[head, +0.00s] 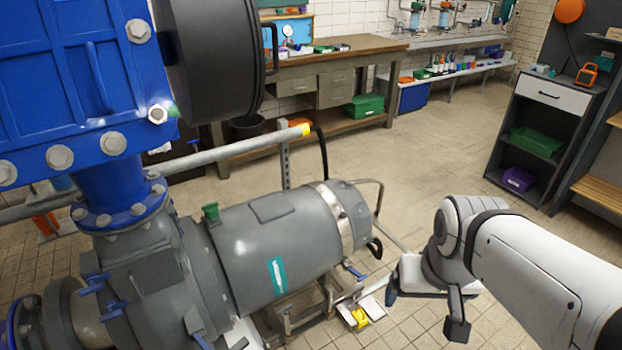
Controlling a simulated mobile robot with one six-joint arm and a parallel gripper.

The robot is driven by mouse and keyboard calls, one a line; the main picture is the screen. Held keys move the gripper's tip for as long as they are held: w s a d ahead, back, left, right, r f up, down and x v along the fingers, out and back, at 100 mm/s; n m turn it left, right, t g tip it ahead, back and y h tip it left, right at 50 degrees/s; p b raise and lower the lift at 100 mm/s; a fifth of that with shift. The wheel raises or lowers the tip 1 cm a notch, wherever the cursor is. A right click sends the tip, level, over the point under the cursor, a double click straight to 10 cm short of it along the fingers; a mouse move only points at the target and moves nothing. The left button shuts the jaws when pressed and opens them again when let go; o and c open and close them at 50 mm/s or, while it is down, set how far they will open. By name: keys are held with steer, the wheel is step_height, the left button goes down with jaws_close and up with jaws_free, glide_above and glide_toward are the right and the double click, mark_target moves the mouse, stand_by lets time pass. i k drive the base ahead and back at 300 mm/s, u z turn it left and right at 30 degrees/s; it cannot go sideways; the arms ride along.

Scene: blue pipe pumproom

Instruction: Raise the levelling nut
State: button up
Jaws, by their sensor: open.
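I cannot clearly make out a levelling nut in the head view. A grey motor (285,240) with a teal label lies on a metal base frame in the middle. A small yellow part (357,317) sits on a pale plate at the near right end of that frame; it is too small to tell what it is. My gripper (424,313) is to the right of the motor and of the yellow part, apart from both in the picture. Its two dark fingers are spread and nothing shows between them.
A big blue pump housing (70,80) with bolted flanges fills the left. A grey pipe (225,152) with a yellow end runs behind the motor. A workbench (340,68) stands at the back, a dark shelf unit (545,125) at the right. Tiled floor (425,150) between is clear.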

mark_target(285, 310)
steer(key=u, duration=0.3)
steer(key=k, duration=0.7)
steer(key=u, duration=0.4)
steer(key=i, duration=0.5)
